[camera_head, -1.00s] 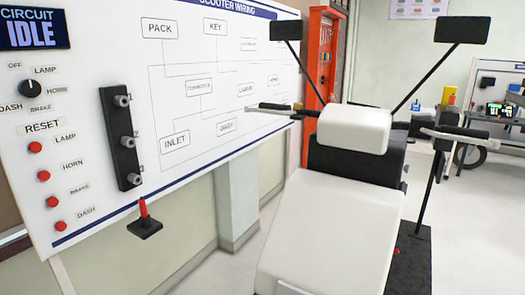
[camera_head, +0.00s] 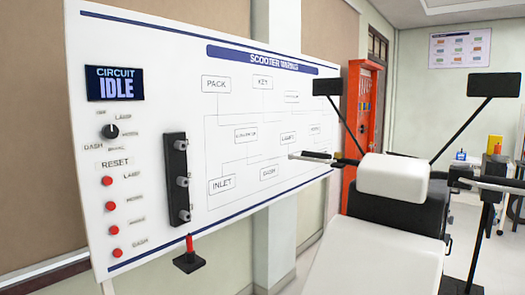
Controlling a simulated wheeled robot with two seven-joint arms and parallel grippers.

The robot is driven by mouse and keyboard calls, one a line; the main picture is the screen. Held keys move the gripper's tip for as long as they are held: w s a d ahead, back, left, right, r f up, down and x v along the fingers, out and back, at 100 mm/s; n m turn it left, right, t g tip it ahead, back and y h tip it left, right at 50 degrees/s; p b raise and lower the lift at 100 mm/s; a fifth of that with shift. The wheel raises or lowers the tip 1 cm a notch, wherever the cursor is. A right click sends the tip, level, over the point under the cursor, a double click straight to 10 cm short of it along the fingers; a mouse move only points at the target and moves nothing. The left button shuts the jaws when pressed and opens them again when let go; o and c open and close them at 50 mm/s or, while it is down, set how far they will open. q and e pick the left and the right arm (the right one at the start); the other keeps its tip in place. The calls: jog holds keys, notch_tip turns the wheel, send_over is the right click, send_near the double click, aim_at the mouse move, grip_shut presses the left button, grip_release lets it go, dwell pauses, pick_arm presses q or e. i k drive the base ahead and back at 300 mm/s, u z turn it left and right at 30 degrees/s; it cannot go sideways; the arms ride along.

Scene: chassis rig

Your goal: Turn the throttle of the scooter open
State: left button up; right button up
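The scooter stands at the right with a white front panel (camera_head: 370,258) and a white headlamp housing (camera_head: 394,178). Its left handlebar end (camera_head: 347,161) is black with a pale lever beside it. Its right handlebar end (camera_head: 502,182) is black with a pale lever and reaches the right edge of the picture. I cannot tell from here which grip is the throttle or how it is turned. Two black mirrors (camera_head: 328,87) rise on thin stalks. Neither of my grippers is in view.
A white wiring board (camera_head: 225,130) fills the left, with a display (camera_head: 116,84) reading "CIRCUIT IDLE", a black knob (camera_head: 110,131), red buttons and a black socket strip (camera_head: 177,180). A red-tipped probe (camera_head: 189,248) stands below. A red cabinet (camera_head: 361,120) stands behind the scooter.

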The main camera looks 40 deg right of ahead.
aim_at(304, 153)
jog(key=z, duration=0.15)
jog(key=i, duration=0.95)
jog(key=z, duration=0.55)
